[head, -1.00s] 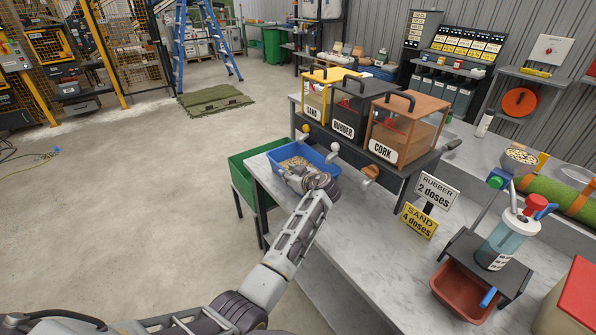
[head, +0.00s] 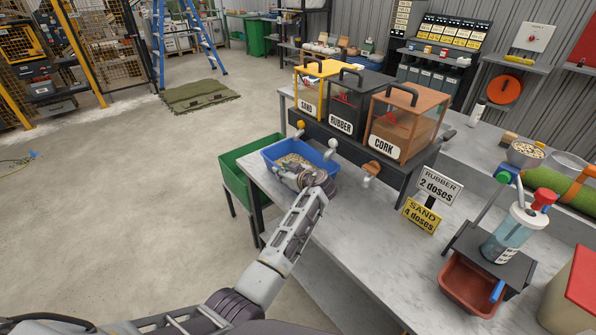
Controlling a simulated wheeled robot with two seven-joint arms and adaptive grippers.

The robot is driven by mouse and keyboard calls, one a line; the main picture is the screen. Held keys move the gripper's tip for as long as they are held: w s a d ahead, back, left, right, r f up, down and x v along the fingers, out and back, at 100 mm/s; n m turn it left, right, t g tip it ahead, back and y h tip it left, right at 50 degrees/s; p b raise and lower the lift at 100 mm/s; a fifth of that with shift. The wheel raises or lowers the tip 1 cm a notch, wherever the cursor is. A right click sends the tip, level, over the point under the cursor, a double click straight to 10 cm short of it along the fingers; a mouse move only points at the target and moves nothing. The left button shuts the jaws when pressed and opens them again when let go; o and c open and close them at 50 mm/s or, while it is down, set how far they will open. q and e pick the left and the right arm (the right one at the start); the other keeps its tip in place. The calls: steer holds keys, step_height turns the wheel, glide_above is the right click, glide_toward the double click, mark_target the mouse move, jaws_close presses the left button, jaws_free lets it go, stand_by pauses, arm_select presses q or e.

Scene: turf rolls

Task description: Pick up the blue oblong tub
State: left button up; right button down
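The blue oblong tub (head: 317,156) stands on the grey bench at its left end, below the dispensers' spouts. It holds a pale, grainy fill. My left gripper (head: 288,177) is at the tub's near side, low by its rim. My wrist covers the near part of the tub and the fingertips are hidden, so I cannot tell whether the gripper is open, shut or touching the tub. My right gripper is not in view.
Dispensers marked SAND (head: 308,105), RUBBER (head: 341,124) and CORK (head: 384,145) stand behind the tub. A green bin (head: 233,178) is left of the bench. Dose signs (head: 438,187), a pump bottle (head: 512,236) and a red-brown tray (head: 468,284) are to the right.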

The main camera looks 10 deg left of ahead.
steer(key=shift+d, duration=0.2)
arm_select(q)
jaws_close()
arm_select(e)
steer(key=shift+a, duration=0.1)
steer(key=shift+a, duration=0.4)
arm_select(q)
steer(key=shift+w, duration=0.1)
steer(key=shift+a+r, duration=0.1)
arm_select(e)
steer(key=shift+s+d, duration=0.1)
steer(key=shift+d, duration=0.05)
